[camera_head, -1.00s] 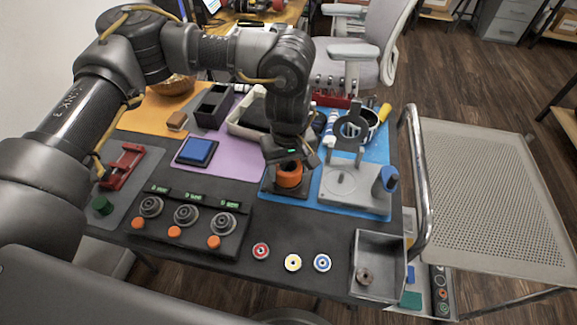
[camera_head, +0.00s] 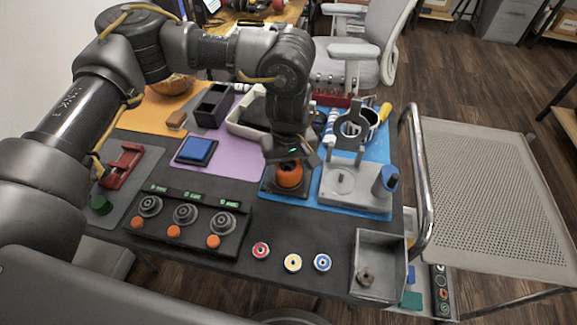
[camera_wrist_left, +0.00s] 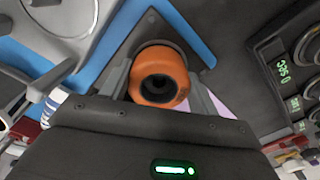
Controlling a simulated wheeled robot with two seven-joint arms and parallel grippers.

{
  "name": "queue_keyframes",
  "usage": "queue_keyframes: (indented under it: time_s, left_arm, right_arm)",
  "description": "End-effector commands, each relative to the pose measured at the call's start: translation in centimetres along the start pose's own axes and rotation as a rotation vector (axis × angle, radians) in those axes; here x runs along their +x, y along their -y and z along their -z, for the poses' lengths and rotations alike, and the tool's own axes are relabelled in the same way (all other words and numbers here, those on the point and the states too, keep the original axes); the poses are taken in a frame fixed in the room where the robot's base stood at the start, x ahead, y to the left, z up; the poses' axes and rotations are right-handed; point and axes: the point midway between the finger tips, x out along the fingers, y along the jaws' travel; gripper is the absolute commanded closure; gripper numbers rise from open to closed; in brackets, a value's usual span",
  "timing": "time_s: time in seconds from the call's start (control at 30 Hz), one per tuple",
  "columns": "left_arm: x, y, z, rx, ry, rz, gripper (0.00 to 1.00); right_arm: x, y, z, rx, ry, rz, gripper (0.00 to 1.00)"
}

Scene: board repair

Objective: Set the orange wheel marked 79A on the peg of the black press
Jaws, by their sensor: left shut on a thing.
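My left gripper (camera_head: 290,165) points down and is shut on the orange wheel (camera_head: 289,176). In the left wrist view the orange wheel (camera_wrist_left: 158,76) sits between the two fingers, with its dark centre hole facing the camera. The black press (camera_head: 270,188) has a dark base plate directly below the wheel, and its corner also shows in the left wrist view (camera_wrist_left: 150,22). The peg is hidden by the wheel and gripper, so I cannot tell whether the wheel is around it. No 79A mark is readable. My right gripper is out of view.
A grey fixture (camera_head: 350,195) with a blue-topped knob stands close to the right of the press. A dial panel (camera_head: 190,222) lies to the left. Three small wheels, including a red one (camera_head: 260,250), lie in front. A grey tray (camera_head: 381,242) is at the front right.

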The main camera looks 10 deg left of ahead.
Motion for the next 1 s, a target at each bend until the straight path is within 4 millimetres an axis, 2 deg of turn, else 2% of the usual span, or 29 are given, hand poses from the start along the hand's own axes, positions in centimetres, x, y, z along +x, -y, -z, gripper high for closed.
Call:
queue_keyframes:
  time_s: [0.53,0.57,0.7,0.73,0.93,1.0]
  left_arm:
    - [0.21,-0.01,0.01,0.0,0.0,0.0,0.66]
    - [0.17,-0.01,0.01,0.0,0.0,-0.001,0.37]
    - [0.16,-0.01,0.01,0.0,0.0,0.0,0.19]
    - [0.16,-0.01,0.01,0.0,0.0,0.0,0.15]
    - [0.17,-0.01,0.01,0.0,0.0,0.0,0.14]
    - [0.19,0.0,0.0,0.0,0.0,0.0,0.05]
  right_arm:
    - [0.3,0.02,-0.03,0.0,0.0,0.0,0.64]
    - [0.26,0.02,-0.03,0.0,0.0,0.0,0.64]
    - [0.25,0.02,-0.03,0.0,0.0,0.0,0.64]
    - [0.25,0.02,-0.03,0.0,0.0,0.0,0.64]
    - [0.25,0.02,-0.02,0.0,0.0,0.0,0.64]
    - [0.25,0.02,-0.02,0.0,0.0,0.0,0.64]
